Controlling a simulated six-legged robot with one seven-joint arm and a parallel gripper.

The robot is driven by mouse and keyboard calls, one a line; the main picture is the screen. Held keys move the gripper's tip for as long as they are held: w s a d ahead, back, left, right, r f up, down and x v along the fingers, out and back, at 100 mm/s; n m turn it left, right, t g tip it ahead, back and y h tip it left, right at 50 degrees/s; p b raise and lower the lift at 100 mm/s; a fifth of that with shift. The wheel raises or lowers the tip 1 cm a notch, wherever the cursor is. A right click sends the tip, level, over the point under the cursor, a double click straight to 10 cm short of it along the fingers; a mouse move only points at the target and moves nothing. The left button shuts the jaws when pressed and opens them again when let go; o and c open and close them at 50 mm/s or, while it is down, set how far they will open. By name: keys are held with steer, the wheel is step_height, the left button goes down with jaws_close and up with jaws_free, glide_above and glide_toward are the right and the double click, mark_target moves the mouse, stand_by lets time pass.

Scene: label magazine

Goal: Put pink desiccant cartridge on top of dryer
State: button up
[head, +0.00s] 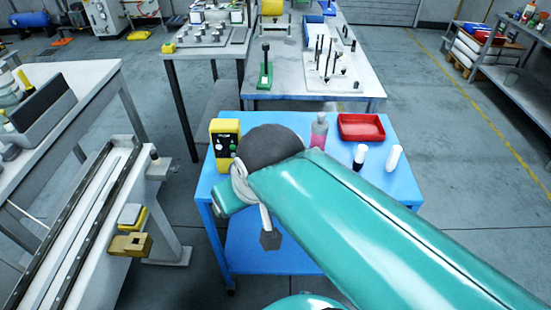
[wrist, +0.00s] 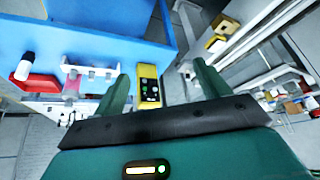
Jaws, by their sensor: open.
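A small bottle-like item (head: 318,134) with a pink lower part and a grey top stands upright on the blue cart. It is the only pink thing I make out, and its pink part (wrist: 71,88) shows at the left in the wrist view. A yellow box (head: 217,129) with a black button panel stands at the cart's left; I cannot tell whether it is the dryer. My gripper (wrist: 160,84) is open and empty. The yellow box (wrist: 148,72) shows between its fingers, apparently beyond them.
A red tray (head: 361,117), a black-and-white bottle (head: 360,157) and a white bottle (head: 394,158) stand at the right of the blue cart (head: 405,185). A bench with a rail (head: 85,215) is at the left. A table with upright pegs (head: 290,80) stands behind.

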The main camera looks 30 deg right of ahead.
steer(key=w+d+f+m+g+y, duration=0.35)
steer(key=w+f+m, duration=0.25)
steer(key=m, duration=0.4)
steer(key=m+t, duration=1.6)
steer(key=m, duration=0.8)
glide_toward(314, 121)
steer(key=w, duration=0.3)
steer(key=w+a, duration=0.1)
steer(key=w, duration=0.5)
steer(key=shift+w+a+f, duration=0.15)
steer(key=shift+w+f, duration=0.1)
steer(key=shift+f, duration=0.1)
steer(key=shift+g, duration=0.25)
jaws_close()
steer(key=shift+r, duration=0.15)
